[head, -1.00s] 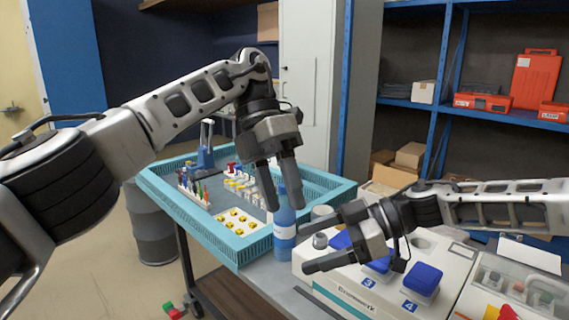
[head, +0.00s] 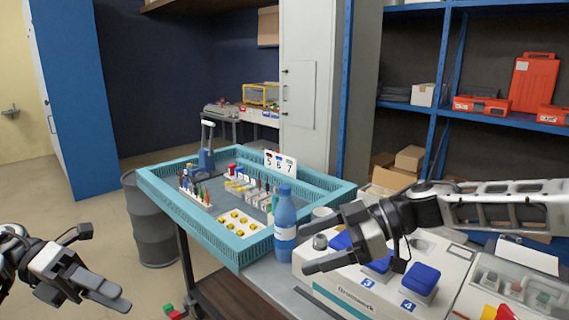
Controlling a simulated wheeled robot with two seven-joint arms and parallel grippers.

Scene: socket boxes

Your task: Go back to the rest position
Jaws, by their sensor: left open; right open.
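My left gripper (head: 108,293) is low at the left edge of the head view, open and empty, out over the floor and apart from the table. My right gripper (head: 322,246) is open and empty. It shows in front of the white machine (head: 345,292) with blue caps, just right of the blue bottle (head: 285,232). I cannot tell whether its fingers touch the machine. The bottle stands upright beside the teal tray.
A grey barrel (head: 152,230) stands left of the table. Blue shelves (head: 437,110) with orange cases are behind. The floor at left is open.

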